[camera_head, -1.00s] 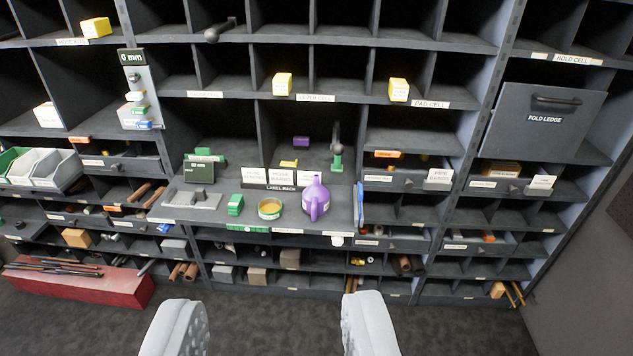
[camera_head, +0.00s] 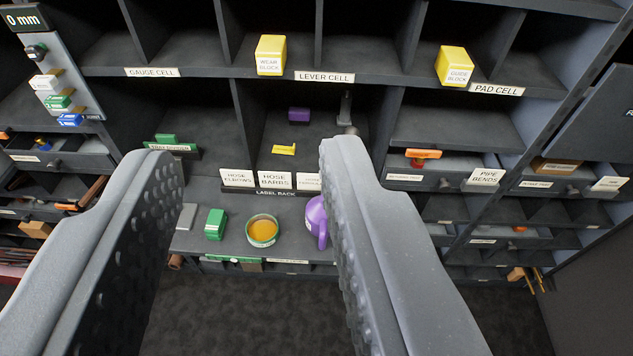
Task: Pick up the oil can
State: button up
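The oil can (camera_head: 316,219) is purple with a handle on its right side. It stands upright on the pull-out ledge (camera_head: 283,246) of the shelving, and its right part is hidden behind my right finger. My gripper (camera_head: 245,155) is open, with its two grey studded fingers wide apart in the foreground. The gap between the fingers is empty. The can lies beyond the fingers, near the right finger's inner edge.
A round tin (camera_head: 262,231) with amber contents and a green block (camera_head: 215,224) stand left of the can. White label cards (camera_head: 275,180) stand in a rack behind. Yellow blocks (camera_head: 270,55) sit on the shelf above. Shelf dividers enclose the cells.

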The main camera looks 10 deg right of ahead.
aim_at(316, 220)
jog(key=u, duration=0.05)
jog(key=i, duration=0.8)
jog(key=z, duration=0.9)
